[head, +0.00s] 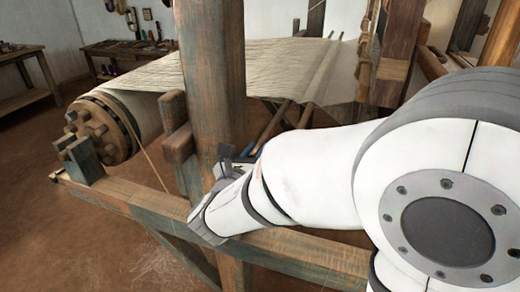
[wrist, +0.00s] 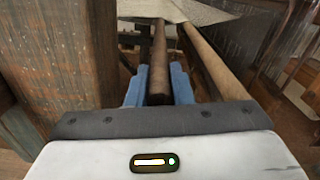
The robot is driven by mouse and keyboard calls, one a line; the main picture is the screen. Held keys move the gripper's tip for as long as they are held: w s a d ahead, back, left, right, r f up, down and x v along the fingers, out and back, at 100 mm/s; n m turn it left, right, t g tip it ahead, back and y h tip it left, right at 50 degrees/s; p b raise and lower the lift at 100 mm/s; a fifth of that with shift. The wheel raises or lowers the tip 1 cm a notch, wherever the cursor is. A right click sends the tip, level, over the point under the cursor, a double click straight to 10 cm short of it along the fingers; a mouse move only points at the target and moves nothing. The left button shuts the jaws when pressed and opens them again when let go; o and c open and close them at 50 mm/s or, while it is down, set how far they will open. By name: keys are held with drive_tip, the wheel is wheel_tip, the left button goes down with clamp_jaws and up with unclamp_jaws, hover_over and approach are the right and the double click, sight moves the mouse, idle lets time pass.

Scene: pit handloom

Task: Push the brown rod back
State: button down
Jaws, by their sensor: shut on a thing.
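In the wrist view the brown rod (wrist: 158,62) runs away from me between the two blue fingers of my gripper (wrist: 158,78). The fingers are shut on it near its close end. Its far end reaches toward the pale cloth (wrist: 180,9). In the head view my gripper (head: 236,165) is low beside the thick upright post (head: 212,70), below the stretched cloth (head: 250,65). My own arm hides much of the area behind it there, and I cannot clearly make out the held rod.
A second, longer wooden bar (wrist: 215,62) runs close to the right of the rod. A worn wooden post (wrist: 60,55) stands close on the left. The loom's lower beam (head: 290,250) crosses below my arm. The cloth roller (head: 105,125) is at the left.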

drive_tip(key=shift+w+a+r, duration=0.1)
drive_tip(key=shift+w+a, duration=0.2)
drive_tip(key=shift+a, duration=0.45)
drive_tip(key=shift+w+a, duration=0.25)
drive_tip(key=shift+a, duration=0.5)
drive_tip(key=c, duration=1.3)
unclamp_jaws()
drive_tip(key=shift+a, duration=0.1)
